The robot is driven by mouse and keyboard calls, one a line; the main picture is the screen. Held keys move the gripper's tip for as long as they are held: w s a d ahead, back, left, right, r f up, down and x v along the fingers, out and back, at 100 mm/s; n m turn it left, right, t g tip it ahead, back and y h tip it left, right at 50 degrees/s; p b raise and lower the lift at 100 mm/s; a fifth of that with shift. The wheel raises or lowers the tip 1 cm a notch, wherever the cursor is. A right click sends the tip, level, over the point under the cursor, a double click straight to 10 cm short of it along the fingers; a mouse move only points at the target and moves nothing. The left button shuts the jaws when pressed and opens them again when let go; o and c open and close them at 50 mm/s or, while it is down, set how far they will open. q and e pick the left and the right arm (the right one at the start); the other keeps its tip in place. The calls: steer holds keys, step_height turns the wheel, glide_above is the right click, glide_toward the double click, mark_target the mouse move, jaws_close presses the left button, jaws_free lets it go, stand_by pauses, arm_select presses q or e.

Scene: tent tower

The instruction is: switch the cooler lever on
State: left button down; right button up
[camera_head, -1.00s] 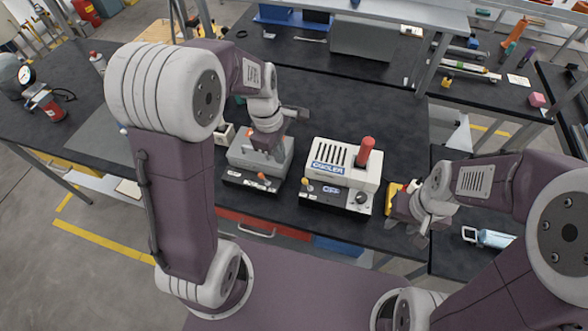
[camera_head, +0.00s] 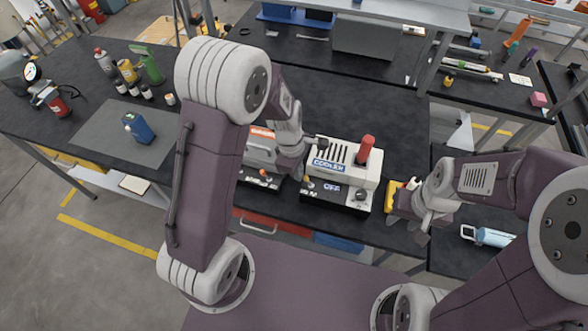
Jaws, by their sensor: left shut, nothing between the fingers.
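The cooler (camera_head: 345,188) is a white box on a black base, with a vent grille on top and a blue COOLER label. A small panel on its front reads OFF. Its red lever handle (camera_head: 365,149) stands upright at the right of the top. My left gripper (camera_head: 299,176) is shut and empty, pointing down just left of the cooler; its exact gap from the cooler is unclear. My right gripper (camera_head: 412,232) hangs low to the right of the cooler, apart from it. Its fingers are too small to judge.
A similar grey-white unit (camera_head: 258,153) with an orange label stands left of the cooler, partly hidden by my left arm. A yellow object (camera_head: 391,196) sits right of the cooler. Cans and bottles (camera_head: 127,72) stand at the left. The dark table behind the cooler is clear.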

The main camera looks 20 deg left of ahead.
arm_select(q)
steer(key=shift+w+a+f, duration=0.1)
steer(key=shift+w, duration=0.05)
steer(key=d+r+p, duration=0.1)
steer(key=p, duration=0.2)
steer(key=shift+d+r, duration=0.3)
steer(key=p, duration=0.1)
steer(key=d+p, duration=0.1)
steer(key=shift+d+r+p, duration=0.2)
steer(key=shift+d+p, duration=0.05)
steer(key=shift+p, duration=0.1)
steer(key=shift+d+f, duration=0.1)
steer(key=shift+f, duration=0.1)
steer(key=shift+r, duration=0.1)
